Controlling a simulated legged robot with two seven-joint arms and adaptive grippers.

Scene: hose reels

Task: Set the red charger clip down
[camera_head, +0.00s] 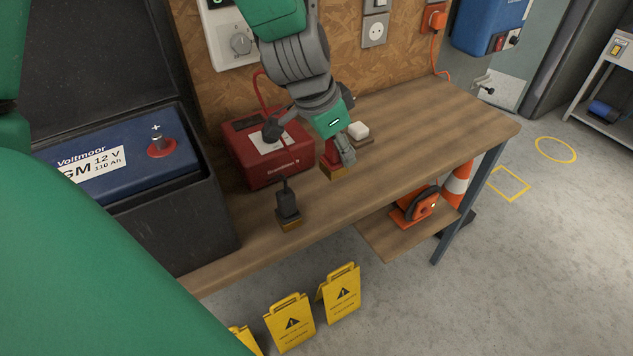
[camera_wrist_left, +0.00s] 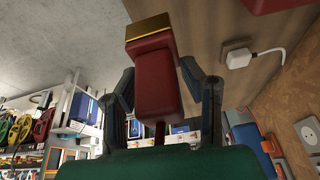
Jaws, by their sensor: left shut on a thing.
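My left gripper (camera_head: 340,154) is over the wooden workbench, in front of the red charger box (camera_head: 262,166). It is shut on the red charger clip (camera_head: 331,157), whose brass end points down at the bench top. In the left wrist view the clip (camera_wrist_left: 154,82) sits between the two dark fingers (camera_wrist_left: 157,74), with its brass end (camera_wrist_left: 148,27) toward the bench. I cannot tell whether that end touches the wood. A black clip (camera_head: 287,203) stands upright on the bench near the front edge. My right gripper is out of view.
The workbench (camera_head: 430,115) is clear to the right. A white plug-like block (camera_head: 358,131) lies just behind the gripper. A blue Voltmoor battery (camera_head: 120,170) is at left. Yellow warning signs (camera_head: 340,291) stand on the floor in front.

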